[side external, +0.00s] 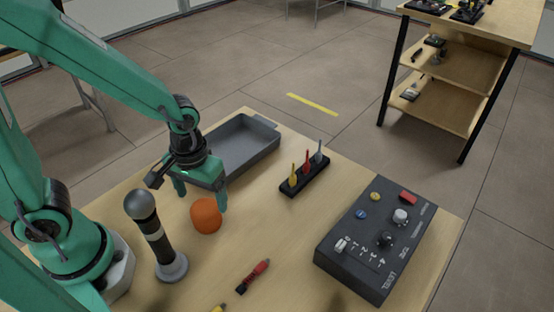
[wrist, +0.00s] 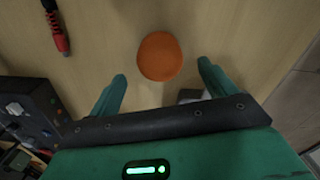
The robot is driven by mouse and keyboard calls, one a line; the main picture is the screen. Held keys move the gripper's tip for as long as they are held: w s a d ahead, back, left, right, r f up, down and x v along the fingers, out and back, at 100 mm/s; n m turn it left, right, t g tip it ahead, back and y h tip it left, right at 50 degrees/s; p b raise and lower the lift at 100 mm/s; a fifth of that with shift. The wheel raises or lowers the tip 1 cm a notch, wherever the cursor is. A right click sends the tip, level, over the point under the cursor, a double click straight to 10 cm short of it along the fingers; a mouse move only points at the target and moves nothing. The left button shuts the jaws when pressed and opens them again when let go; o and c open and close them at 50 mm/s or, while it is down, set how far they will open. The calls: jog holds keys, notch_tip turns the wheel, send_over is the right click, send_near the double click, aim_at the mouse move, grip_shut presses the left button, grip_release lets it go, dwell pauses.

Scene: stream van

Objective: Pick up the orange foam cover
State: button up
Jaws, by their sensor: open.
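The orange foam cover (side external: 206,215) is a rounded orange piece standing on the wooden table, right of the microphone in the side view. In the wrist view the foam cover (wrist: 160,56) shows as an orange disc just beyond and between my fingertips. My gripper (side external: 199,196) is open and empty, with its fingers pointing down just above and around the near side of the cover. In the wrist view both green fingers of my gripper (wrist: 162,80) are spread apart. I cannot tell whether either finger touches the cover.
A microphone (side external: 157,240) stands upright close left of the cover. A grey tray (side external: 243,145) lies behind my gripper. A black rack (side external: 305,177) with small upright tools and a black control box (side external: 385,240) are to the right. A red-and-black tool (side external: 253,276) lies in front.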

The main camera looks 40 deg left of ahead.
aim_at(203, 207)
jog(key=shift+f, duration=0.25)
jog(key=shift+s+f, duration=0.15)
jog(key=shift+f, duration=2.35)
jog(key=c, duration=1)
